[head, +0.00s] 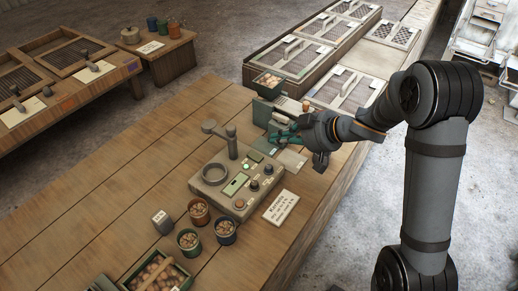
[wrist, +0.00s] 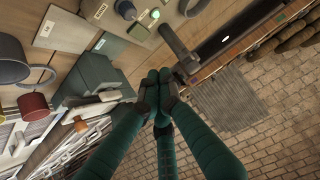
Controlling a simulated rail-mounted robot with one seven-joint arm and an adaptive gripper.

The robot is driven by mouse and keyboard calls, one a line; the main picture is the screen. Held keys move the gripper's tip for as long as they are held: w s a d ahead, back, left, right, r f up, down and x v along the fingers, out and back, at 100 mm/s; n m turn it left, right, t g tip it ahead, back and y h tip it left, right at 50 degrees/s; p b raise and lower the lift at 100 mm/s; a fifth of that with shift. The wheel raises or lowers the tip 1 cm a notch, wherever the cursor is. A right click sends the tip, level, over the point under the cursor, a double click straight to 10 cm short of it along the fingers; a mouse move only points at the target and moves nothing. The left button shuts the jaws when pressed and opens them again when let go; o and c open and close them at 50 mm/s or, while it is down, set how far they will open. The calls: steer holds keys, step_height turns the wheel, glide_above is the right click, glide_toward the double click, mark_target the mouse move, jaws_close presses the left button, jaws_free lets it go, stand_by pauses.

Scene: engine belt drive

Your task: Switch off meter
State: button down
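The meter (head: 212,190) is a beige box on the wooden workbench, in the middle of the head view. It has a round ring, a green display (head: 236,184), several knobs and a lit green lamp (head: 246,166). An upright post with a side arm (head: 230,140) stands at its back. My gripper (head: 281,139) is beyond the meter to its upper right, apart from it. In the wrist view its teal fingers (wrist: 158,88) are drawn together with nothing visible between them. A lit green spot (wrist: 155,14) and a dark knob (wrist: 125,8) show at the top there.
A grey-green block (head: 262,114) and flat cards (head: 290,159) lie close to my gripper. Cups of small parts (head: 199,212), a crate (head: 180,270) and a printed sign (head: 281,207) are in front of the meter. The bench's left part (head: 110,190) is clear.

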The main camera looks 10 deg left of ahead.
steer(key=b, duration=0.1)
glide_above(255, 158)
steer(key=f, duration=0.6)
steer(key=shift+d+f, duration=0.1)
steer(key=shift+d, duration=0.15)
step_height(255, 158, down, 2)
steer(key=shift+a+f+b, duration=0.15)
steer(key=shift+f+b, duration=0.1)
steer(key=shift+b, duration=0.25)
steer(key=shift+a+f, duration=0.1)
steer(key=shift+f, duration=0.55)
